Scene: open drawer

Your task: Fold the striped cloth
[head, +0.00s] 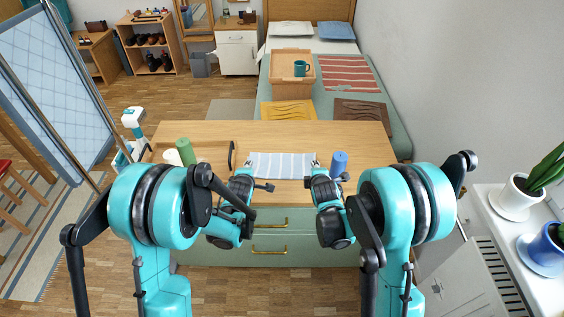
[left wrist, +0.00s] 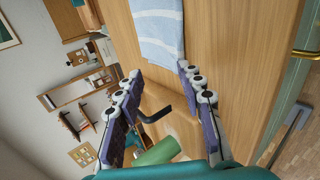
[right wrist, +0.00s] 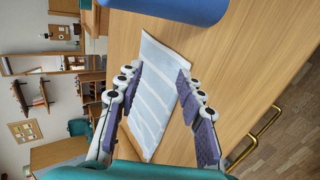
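The striped cloth (head: 283,165), light blue with white stripes, lies flat on the wooden top of the green drawer unit. It lies between my two grippers. My left gripper (head: 258,175) is at the cloth's left side, open and empty. In the left wrist view the cloth (left wrist: 157,32) lies just beyond the spread fingertips (left wrist: 160,70). My right gripper (head: 329,170) is at the cloth's right side, open. In the right wrist view the cloth (right wrist: 152,95) shows between its spread fingers (right wrist: 158,72); I cannot tell whether they touch it.
A blue cylinder (head: 339,162) stands right of the cloth, close to my right gripper. A wooden tray (head: 214,150) with a green cylinder (head: 185,152) and a whitish cup (head: 172,157) is at the left. The wooden top (head: 290,134) behind the cloth is clear.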

